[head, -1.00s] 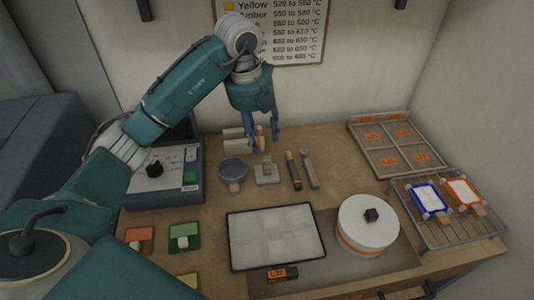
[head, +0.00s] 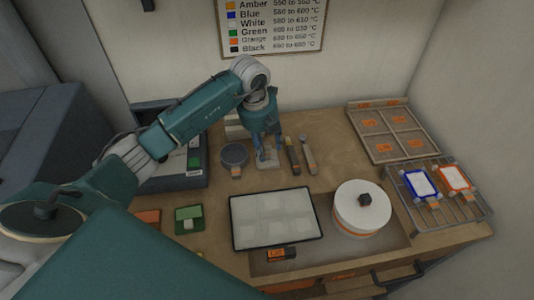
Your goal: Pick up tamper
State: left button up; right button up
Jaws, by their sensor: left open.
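The tamper, a small block with a pale flat base (head: 268,164), stands on the wooden table in the head view. It is between a round grey dish and two slim tools. My left gripper (head: 267,151) points down over the tamper from behind. Its blue fingers are open, one on each side of the tamper's upper part, and they hide much of it. I cannot tell whether the fingers touch it. My right gripper is not in view.
The grey dish (head: 233,155) is close on the left, and two slim tools (head: 291,156) stand close on the right. A white tray (head: 316,237) and a white round drum (head: 361,220) are in front. A divided wooden box (head: 420,150) and a wire rack (head: 462,207) are at the right.

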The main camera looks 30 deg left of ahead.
aim_at(266, 144)
pick_arm(q)
jog(key=shift+c, duration=1)
jog(key=c, duration=0.9)
grip_shut()
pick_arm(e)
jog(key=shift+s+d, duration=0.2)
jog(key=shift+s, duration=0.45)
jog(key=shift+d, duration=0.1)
pick_arm(q)
jog(key=shift+r, duration=0.1)
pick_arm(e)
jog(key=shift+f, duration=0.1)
pick_arm(q)
jog(key=shift+r, duration=0.25)
notch_tip(266, 144, up, 9)
jog(key=b, duration=0.3)
jog(key=shift+f, duration=0.2)
jog(key=shift+r, duration=0.4)
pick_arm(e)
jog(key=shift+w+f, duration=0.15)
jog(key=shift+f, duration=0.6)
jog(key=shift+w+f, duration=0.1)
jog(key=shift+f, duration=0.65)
